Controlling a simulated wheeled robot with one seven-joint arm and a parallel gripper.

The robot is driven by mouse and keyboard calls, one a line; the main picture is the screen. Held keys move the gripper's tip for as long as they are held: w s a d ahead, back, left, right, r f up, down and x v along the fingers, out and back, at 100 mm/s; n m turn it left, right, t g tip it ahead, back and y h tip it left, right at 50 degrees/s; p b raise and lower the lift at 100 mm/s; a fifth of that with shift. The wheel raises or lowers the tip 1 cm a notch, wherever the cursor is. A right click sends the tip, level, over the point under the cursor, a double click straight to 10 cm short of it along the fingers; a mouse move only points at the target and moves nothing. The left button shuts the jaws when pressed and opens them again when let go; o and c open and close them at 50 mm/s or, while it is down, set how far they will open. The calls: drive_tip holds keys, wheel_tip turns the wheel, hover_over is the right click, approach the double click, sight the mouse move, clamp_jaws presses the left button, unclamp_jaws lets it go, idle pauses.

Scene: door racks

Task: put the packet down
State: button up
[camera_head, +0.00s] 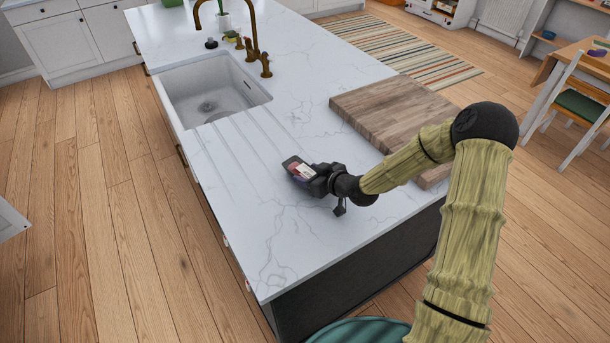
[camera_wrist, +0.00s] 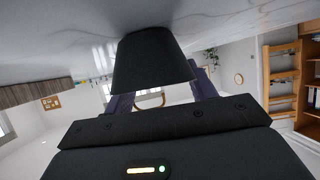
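The packet (camera_head: 299,168) is small and dark with a pale and reddish label on top. It lies at the tip of my gripper (camera_head: 311,174), over the marble counter (camera_head: 290,230) to the right of the sink's drain grooves. My gripper reaches in low from the right and is shut on the packet. In the wrist view the packet (camera_wrist: 152,62) shows as a plain dark block between my two fingers, close to the counter surface. I cannot tell whether it touches the counter.
A wooden chopping board (camera_head: 385,112) lies on the counter behind my forearm. The white sink (camera_head: 212,92) with a brass tap (camera_head: 252,30) is at the upper left. The counter in front of the gripper is bare down to its near edge.

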sight(309, 175)
drive_tip(key=shift+c, duration=1.1)
wheel_tip(309, 175, up, 10)
drive_tip(key=shift+b, duration=0.55)
drive_tip(key=shift+r, duration=0.1)
